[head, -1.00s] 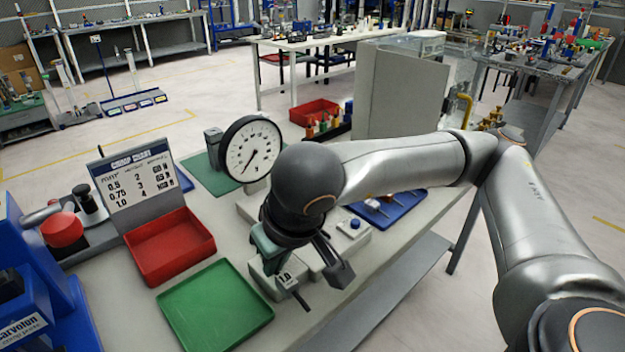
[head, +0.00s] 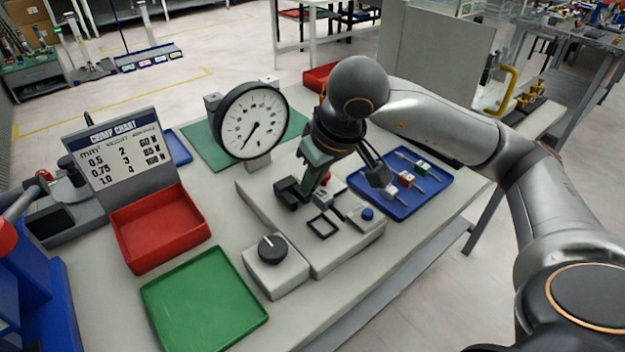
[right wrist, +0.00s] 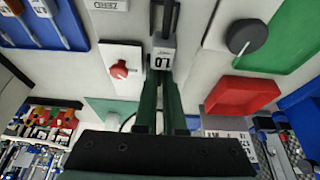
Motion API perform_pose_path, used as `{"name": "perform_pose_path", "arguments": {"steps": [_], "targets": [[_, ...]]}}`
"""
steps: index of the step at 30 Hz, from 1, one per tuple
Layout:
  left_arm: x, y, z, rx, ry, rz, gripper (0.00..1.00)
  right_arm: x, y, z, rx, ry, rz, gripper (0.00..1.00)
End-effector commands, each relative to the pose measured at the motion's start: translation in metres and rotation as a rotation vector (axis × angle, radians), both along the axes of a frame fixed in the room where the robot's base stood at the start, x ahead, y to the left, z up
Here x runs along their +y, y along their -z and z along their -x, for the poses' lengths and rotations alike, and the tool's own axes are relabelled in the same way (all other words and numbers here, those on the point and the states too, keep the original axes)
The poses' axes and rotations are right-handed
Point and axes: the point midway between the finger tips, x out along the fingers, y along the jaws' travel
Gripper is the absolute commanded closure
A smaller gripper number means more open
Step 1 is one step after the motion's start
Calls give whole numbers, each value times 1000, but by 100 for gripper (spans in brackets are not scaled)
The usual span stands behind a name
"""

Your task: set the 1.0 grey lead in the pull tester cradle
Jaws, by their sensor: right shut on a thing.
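The grey lead with a 1.0 label (right wrist: 161,58) is gripped between the two green fingers of my right gripper (right wrist: 161,92). In the head view my right gripper (head: 312,188) hangs low over the grey bed of the pull tester (head: 262,203). Its wrist and fingers partly cover the black clamp-like fittings (head: 288,192) there. The lead is mostly hidden in the head view. I cannot tell whether it touches the cradle. The tester's round dial gauge (head: 250,122) stands behind. My left gripper is not in view.
A blue tray (head: 440,196) with several leads lies to the right. A black-knob box (head: 275,262), red tray (head: 162,230) and green tray (head: 205,305) are at front left. The crimp chart (head: 118,155) stands behind the red tray. A blue button (head: 367,214) sits on the tester.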

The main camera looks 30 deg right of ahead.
Motion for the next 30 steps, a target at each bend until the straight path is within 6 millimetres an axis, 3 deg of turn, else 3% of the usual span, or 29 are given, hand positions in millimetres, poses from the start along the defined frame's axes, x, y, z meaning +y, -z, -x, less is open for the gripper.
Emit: {"name": "perform_pose_path", "arguments": {"steps": [15, 30], "targets": [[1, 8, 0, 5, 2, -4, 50, -1, 2, 0, -2, -1, 1, 100], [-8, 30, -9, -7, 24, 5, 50, -1, 41, 0, -1, 0, 1, 100]]}}
